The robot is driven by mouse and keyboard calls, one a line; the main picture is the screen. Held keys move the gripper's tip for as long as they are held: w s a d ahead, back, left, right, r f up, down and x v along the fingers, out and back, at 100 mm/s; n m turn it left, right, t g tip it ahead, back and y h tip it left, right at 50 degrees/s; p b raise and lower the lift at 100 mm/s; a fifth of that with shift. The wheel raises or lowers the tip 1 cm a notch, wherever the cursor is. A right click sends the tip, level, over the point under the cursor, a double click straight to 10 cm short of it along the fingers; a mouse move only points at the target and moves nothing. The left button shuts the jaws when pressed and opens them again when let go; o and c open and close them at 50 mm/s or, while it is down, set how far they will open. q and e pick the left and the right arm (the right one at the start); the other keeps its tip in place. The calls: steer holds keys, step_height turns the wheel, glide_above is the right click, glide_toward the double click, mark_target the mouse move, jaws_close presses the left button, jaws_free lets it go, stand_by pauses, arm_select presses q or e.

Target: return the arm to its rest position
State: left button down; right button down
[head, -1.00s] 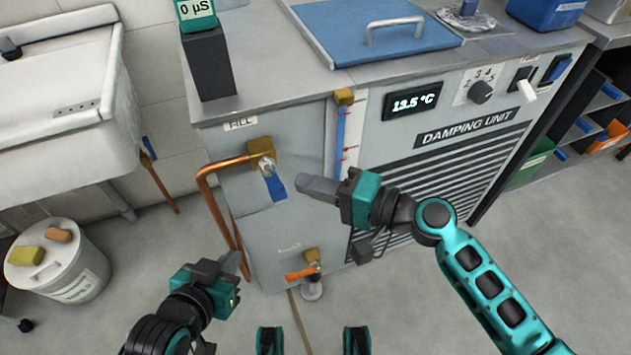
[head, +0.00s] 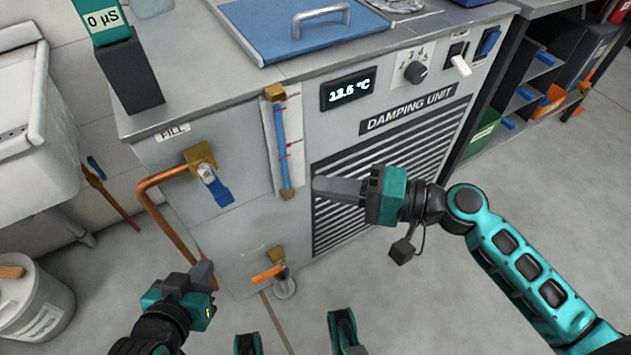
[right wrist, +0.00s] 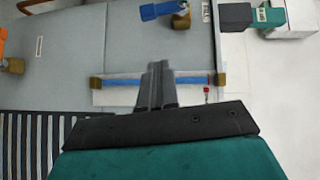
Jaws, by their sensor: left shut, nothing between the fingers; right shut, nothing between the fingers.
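My right gripper (head: 325,186) is shut and empty. It is held in front of the grey damping unit (head: 235,240), by the left end of its black vent slats. In the right wrist view, its closed fingers (right wrist: 157,82) point toward the unit's sight tube (right wrist: 210,79); I cannot tell the gap between them. My left gripper (head: 207,272) is shut and empty, low at the lower left, in front of the unit's lower left corner.
The fill valve with blue lever (head: 220,194), copper pipe (head: 158,205) and orange-handled drain valve (head: 267,273) stick out from the unit's front. A white bin (head: 40,310) stands at left below the sink (head: 15,110). Open floor (head: 540,200) lies to the right.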

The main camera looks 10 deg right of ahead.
stand_by(0.5)
